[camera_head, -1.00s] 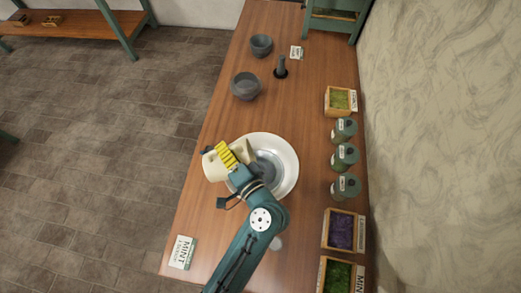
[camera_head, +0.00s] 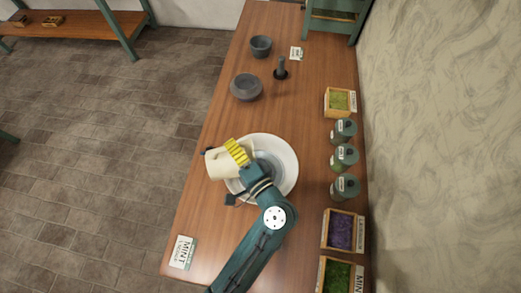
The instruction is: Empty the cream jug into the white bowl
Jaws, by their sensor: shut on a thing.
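The cream jug (camera_head: 219,165) is tilted on its side above the left rim of the white bowl (camera_head: 287,147). My gripper (camera_head: 236,153), with a yellow ribbed finger on top, is shut on the jug. The bowl stands on the wooden table, with a grey area in its middle. My gripper and wrist cover part of the jug and the left and lower part of the bowl. I cannot see the jug's mouth or whether anything flows from it.
Several green jars (camera_head: 344,156) and planter boxes (camera_head: 342,231) line the right edge by the wall. Grey bowls (camera_head: 246,87) and a mortar with pestle (camera_head: 281,69) stand farther back. A MINT card (camera_head: 182,252) lies at front left. The table left of the bowl is clear.

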